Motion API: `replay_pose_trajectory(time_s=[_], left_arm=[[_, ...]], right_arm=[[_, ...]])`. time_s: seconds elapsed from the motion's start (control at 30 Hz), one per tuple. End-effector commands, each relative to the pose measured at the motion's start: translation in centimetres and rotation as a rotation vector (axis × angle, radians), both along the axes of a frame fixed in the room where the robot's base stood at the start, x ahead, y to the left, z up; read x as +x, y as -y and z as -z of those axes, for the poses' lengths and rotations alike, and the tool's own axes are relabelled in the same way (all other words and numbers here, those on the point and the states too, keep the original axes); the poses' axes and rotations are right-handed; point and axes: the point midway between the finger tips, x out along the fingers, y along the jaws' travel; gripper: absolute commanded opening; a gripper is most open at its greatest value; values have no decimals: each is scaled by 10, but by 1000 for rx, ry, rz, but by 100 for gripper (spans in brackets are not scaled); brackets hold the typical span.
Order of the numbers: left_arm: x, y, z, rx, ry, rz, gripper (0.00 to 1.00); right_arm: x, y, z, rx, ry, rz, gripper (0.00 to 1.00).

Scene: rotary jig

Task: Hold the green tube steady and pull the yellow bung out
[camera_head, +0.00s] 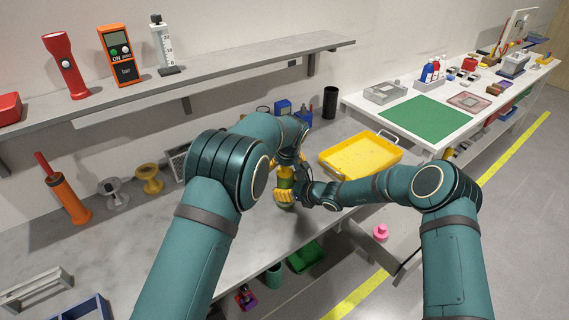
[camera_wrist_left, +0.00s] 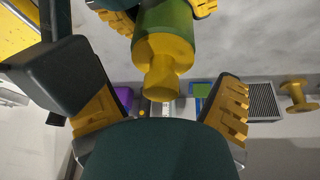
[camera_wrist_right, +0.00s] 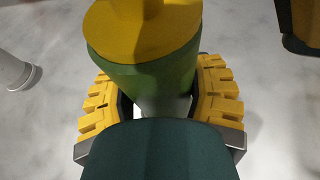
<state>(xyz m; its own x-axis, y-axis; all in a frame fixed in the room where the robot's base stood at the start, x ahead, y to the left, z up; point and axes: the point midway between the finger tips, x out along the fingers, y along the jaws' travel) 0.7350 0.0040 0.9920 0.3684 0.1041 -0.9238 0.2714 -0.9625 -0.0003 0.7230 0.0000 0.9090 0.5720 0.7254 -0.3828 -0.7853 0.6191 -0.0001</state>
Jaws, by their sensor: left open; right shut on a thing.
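The green tube (camera_head: 286,183) stands upright over the bench, and it also shows in the left wrist view (camera_wrist_left: 172,20) and right wrist view (camera_wrist_right: 158,82). The yellow bung (camera_wrist_left: 162,62) sits in its top end; its wide part fills the top of the right wrist view (camera_wrist_right: 140,30). My right gripper (camera_wrist_right: 158,100) is shut around the tube below the bung. My left gripper (camera_wrist_left: 164,104) is open above, with its fingers on either side of the bung's narrow end and a visible gap to each. In the head view my left arm partly hides the bung.
A yellow tray (camera_head: 362,155) stands right of the grippers. A black cylinder (camera_head: 330,102) and blue items (camera_head: 283,108) stand behind. Yellow (camera_head: 149,179) and grey (camera_head: 115,193) spools and an orange pump-like tool (camera_head: 68,199) are at left. A shelf (camera_head: 220,68) runs above the bench.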

Motion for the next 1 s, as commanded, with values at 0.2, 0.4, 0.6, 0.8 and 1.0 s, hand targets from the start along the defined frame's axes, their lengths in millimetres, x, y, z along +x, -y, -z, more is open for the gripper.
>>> replay_pose_trajectory(time_s=[0.2, 0.4, 0.6, 0.8, 1.0], left_arm=[[0, 0, 0, 0, 0, 0, 80], [0, 0, 0, 0, 0, 0, 12], [0, 0, 0, 1, -1, 0, 8], [0, 0, 1, 0, -2, 0, 21], [-1, -1, 2, 1, -3, -1, 0]], right_arm=[[0, 0, -1, 1, 1, 0, 13], [0, 0, -1, 1, 1, 0, 13], [0, 0, -1, 1, 2, -1, 13], [0, -1, -1, 1, 2, -1, 13], [0, -1, -1, 2, 3, -3, 13]])
